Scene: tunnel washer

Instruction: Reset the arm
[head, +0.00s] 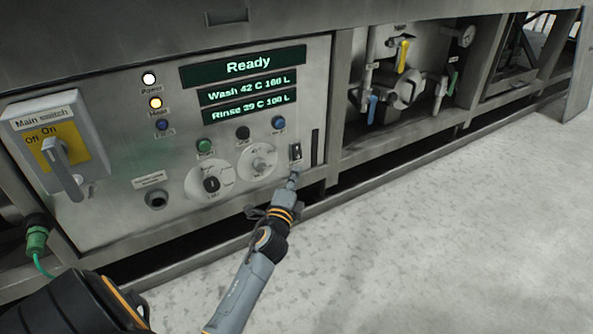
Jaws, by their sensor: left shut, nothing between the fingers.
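My left arm reaches in from the lower left across the floor toward the washer's control panel (115,212). My left gripper (293,178) is shut and empty. Its tip is just below a small black rocker switch (296,152) at the panel's lower right; I cannot tell whether it touches the panel. My right gripper is not in view.
The display (248,66) reads Ready, Wash 42 C and Rinse 39 C. The main switch (62,165) juts out at left. Valves with a yellow handle (403,55) and a blue handle (372,110) sit right. The floor (450,230) at right is clear.

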